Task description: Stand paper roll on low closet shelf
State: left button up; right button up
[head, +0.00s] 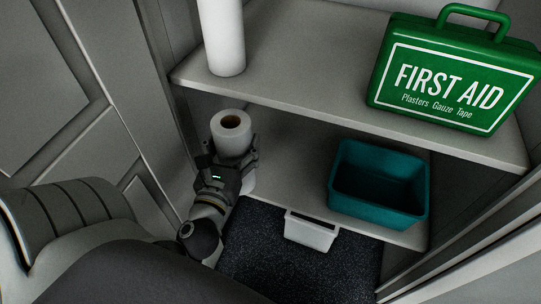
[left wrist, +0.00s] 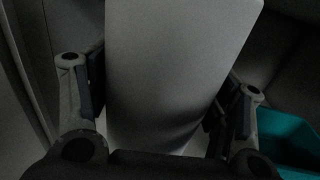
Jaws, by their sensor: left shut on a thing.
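A white paper roll (head: 233,137) is upright between the fingers of my left gripper (head: 231,163), over the left part of the low closet shelf (head: 290,158). My left gripper is shut on it. In the left wrist view the roll (left wrist: 175,70) fills the middle, with a gripper finger on each side of it. I cannot tell whether the roll's base touches the low shelf. My right gripper is not in view.
A teal bin (head: 378,185) stands on the low shelf at the right. The upper shelf (head: 300,75) overhangs and bears another white roll (head: 222,35) and a green first aid case (head: 450,72).

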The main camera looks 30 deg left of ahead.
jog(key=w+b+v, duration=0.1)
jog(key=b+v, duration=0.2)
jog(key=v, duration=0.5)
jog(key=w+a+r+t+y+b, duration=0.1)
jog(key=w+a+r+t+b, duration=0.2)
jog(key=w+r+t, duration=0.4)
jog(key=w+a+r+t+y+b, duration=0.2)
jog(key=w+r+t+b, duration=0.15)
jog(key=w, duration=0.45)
pick_arm(q)
jog(key=w+f+b, duration=0.3)
jog(key=w+f, duration=1)
jog(key=w, duration=0.1)
jog(key=shift+d+b, duration=0.25)
jog(key=shift+b, duration=0.15)
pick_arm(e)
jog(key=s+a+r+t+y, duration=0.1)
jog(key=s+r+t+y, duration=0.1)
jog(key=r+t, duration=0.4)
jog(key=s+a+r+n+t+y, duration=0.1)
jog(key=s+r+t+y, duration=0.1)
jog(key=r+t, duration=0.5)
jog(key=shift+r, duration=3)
pick_arm(q)
jog(key=shift+f, duration=0.3)
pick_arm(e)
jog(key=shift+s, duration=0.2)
